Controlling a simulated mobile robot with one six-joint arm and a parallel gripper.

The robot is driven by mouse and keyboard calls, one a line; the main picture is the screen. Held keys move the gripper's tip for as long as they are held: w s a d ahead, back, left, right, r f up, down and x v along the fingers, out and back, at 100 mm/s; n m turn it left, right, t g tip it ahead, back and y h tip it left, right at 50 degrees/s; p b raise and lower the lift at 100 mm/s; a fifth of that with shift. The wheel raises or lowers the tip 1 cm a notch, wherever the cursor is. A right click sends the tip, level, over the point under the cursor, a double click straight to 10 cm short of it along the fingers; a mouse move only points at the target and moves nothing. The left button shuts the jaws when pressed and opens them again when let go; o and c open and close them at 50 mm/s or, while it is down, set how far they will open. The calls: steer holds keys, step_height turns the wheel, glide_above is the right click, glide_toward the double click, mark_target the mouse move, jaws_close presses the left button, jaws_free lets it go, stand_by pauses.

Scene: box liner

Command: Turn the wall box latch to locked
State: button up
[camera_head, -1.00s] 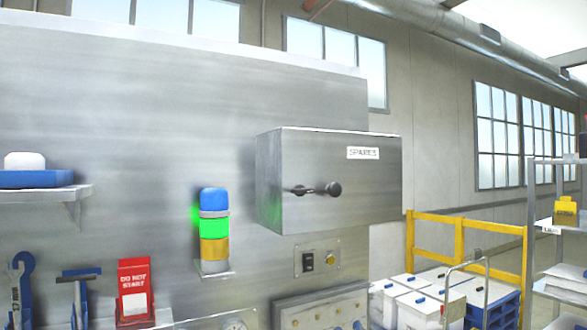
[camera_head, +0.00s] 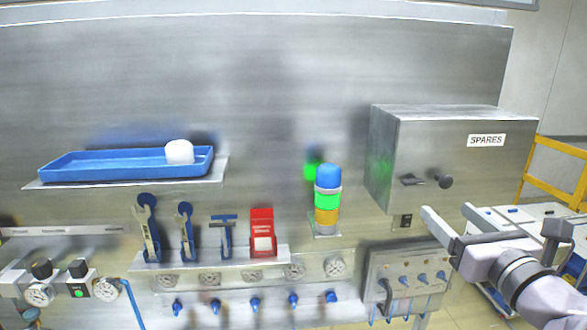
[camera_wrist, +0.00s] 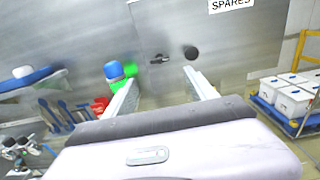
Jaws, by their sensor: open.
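The grey metal wall box (camera_head: 500,170), labelled SPARES, hangs at the right of the panel with its front closed. Its dark latch lever (camera_head: 411,180) lies about horizontal on the front, left of a round dark knob (camera_head: 446,181). In the wrist view the lever (camera_wrist: 157,60) and the knob (camera_wrist: 190,53) show ahead, beyond the fingertips. My gripper (camera_head: 448,211) is open and empty, below and in front of the box, apart from the latch. In the wrist view the two fingers (camera_wrist: 160,78) are spread, with the lever just above the gap between them.
A signal light (camera_head: 327,200) with blue, green and amber sections stands left of the box. A valve panel (camera_head: 408,275) is below the box. A blue tray (camera_head: 110,165) sits on a shelf at left. Tools hang below. A yellow rail (camera_head: 553,170) stands at right.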

mark_target(415, 185)
steer(key=w, duration=0.4)
steer(key=w+p, duration=0.1)
steer(key=w, duration=0.8)
steer(key=shift+a+p, duration=0.25)
steer(key=shift+p, duration=0.05)
steer(key=shift+s, duration=0.15)
steer(key=c, duration=1.4)
